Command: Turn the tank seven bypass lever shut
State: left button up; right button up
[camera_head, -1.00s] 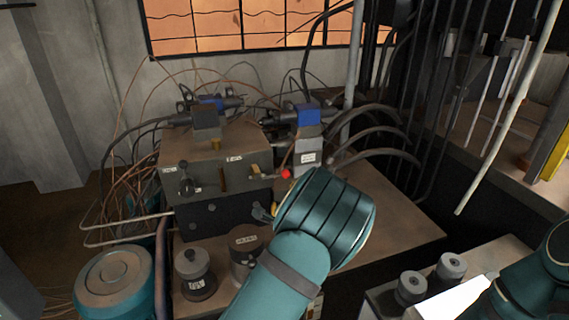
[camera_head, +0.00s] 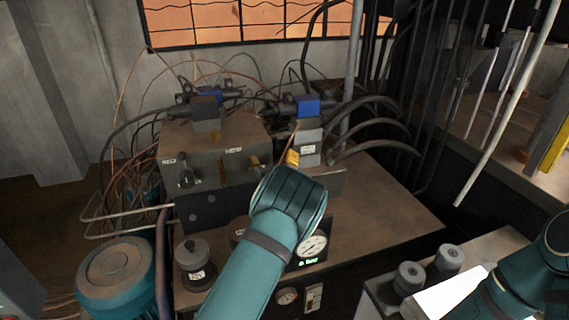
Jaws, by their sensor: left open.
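My left arm reaches up from the bottom centre, with its wrist in front of the grey valve block (camera_head: 215,150). My left gripper (camera_head: 276,163) is mostly hidden behind that wrist. A yellow finger pad shows above it on the right, and the fingers look apart. A brass fitting (camera_head: 254,161) on the block's right face is partly visible close to the gripper. The red knob seen there earlier is hidden. A dark knob lever (camera_head: 185,178) is on the block's left front. I cannot read which label is tank seven's. My right gripper is out of view.
Blue-capped valves (camera_head: 308,106) with black hoses stand behind the block. A pressure gauge (camera_head: 312,246) is on the front, right of my arm. The bench top (camera_head: 385,215) is clear at right.

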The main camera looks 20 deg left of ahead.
pick_arm(q)
jog(key=shift+w, duration=0.25)
jog(key=shift+o, duration=0.2)
jog(key=c, duration=1.1)
jog(key=shift+w+f, duration=0.1)
jog(key=shift+w, duration=0.05)
grip_shut()
